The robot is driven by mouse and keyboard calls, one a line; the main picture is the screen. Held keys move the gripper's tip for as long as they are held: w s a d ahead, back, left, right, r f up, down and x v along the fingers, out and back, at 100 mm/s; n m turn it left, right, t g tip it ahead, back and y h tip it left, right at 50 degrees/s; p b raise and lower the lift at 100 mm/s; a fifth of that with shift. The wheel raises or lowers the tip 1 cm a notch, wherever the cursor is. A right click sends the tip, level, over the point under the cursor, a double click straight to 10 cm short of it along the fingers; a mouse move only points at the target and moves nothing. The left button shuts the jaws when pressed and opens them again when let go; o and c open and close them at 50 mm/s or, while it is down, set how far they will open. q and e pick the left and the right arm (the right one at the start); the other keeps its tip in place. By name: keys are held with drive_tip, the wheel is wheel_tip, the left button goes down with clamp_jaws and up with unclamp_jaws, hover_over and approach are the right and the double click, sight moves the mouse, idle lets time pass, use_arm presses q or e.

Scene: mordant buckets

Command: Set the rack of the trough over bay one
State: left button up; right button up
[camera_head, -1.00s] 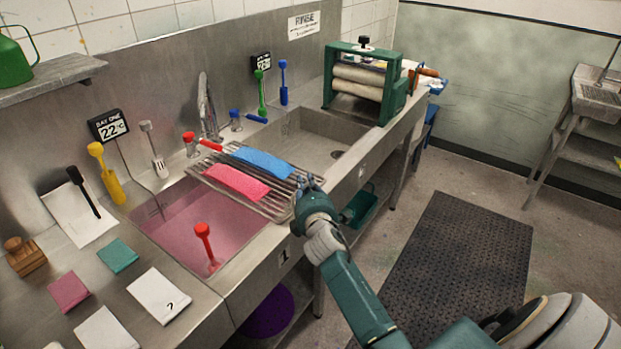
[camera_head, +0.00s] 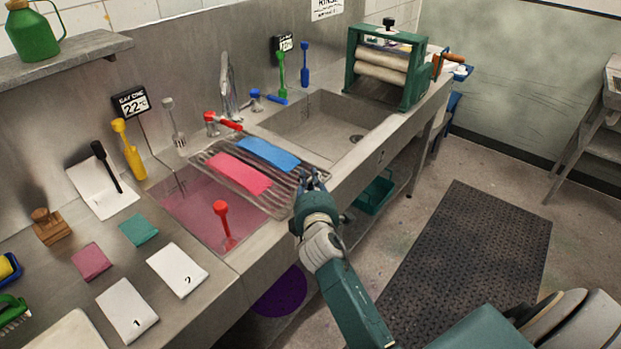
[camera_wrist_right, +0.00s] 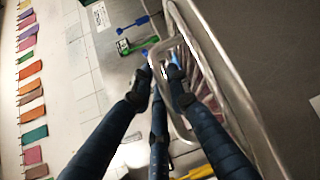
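The wire rack (camera_head: 283,187) carries a pink cloth (camera_head: 239,174) and a blue cloth (camera_head: 268,154). It lies across the right part of bay one (camera_head: 186,209), a sink basin with pink liquid, and the ledge beside it. The left part of bay one is uncovered. My right gripper (camera_head: 312,182) is at the rack's front right end. In the right wrist view my right gripper's fingers (camera_wrist_right: 165,72) are closed around the rack's end rail (camera_wrist_right: 180,33). Whether the rack rests on the rims is unclear. My left gripper is out of view.
A red-handled tool (camera_head: 223,222) stands in bay one's front part. A red tap (camera_head: 222,121) is close behind the rack. The empty rinse basin (camera_head: 330,125) and green roller wringer (camera_head: 385,65) are to the right. Cards and cloth swatches lie on the left counter.

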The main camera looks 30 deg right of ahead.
drive_tip(key=o, duration=0.4)
drive_tip(key=shift+s+a+f, duration=0.1)
drive_tip(key=shift+a+f, duration=0.1)
drive_tip(key=shift+a, duration=0.05)
drive_tip(key=shift+r, duration=0.15)
drive_tip(key=shift+s, duration=0.1)
drive_tip(key=v, duration=1.2)
